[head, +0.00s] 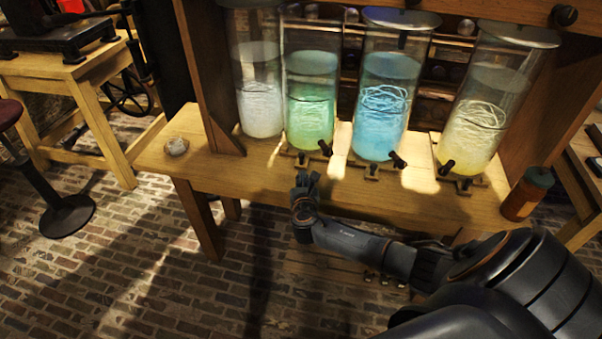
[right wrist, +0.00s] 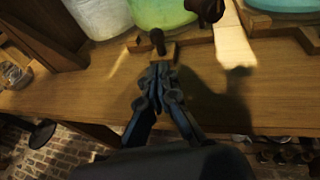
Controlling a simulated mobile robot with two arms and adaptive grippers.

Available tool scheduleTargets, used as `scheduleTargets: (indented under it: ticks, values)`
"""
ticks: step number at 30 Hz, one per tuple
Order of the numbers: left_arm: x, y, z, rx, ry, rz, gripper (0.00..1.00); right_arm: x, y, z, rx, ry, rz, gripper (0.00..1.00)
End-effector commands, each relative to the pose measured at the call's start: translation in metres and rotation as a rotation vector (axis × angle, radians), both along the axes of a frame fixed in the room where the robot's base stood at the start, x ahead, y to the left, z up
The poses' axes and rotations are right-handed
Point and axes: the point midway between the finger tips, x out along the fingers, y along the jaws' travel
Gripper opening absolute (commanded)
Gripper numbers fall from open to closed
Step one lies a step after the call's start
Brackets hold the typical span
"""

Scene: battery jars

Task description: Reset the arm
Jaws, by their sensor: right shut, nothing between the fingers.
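My right arm comes in from the lower right in the head view. Its gripper (head: 305,182) is at the front edge of the wooden table (head: 240,178), in front of the green jar (head: 310,105). In the right wrist view the right gripper (right wrist: 158,70) is shut and empty, its tips close to a small dark knob (right wrist: 157,40) at the green jar's base; I cannot tell whether they touch. My left gripper is in neither view.
A pale jar (head: 259,95), a blue jar (head: 383,105) and a yellow jar (head: 470,130) stand in the wooden rack. An orange bottle (head: 525,195) is at the table's right end. A small glass dish (head: 176,146) sits at the left end.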

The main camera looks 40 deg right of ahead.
Motion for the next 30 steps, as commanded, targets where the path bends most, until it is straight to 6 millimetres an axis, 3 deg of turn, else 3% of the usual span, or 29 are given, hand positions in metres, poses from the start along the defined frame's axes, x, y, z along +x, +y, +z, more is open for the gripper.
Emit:
scheduleTargets:
  ticks: [12, 23, 26, 29, 30]
  values:
    - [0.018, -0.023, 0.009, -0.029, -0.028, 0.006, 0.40, -0.053, 0.037, 0.014, 0.002, 0.004, 0.002, 0.00]
    - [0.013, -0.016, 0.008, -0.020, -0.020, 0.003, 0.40, -0.061, 0.042, 0.014, 0.008, 0.005, -0.001, 0.00]
    - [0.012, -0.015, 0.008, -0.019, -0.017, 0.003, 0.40, -0.068, 0.041, -0.007, 0.073, 0.022, -0.018, 0.00]
    - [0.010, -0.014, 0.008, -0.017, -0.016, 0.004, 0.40, -0.085, 0.041, -0.056, 0.230, 0.053, -0.070, 0.00]
    - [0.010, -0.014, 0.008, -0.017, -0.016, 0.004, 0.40, -0.096, 0.041, -0.081, 0.318, 0.067, -0.104, 0.00]
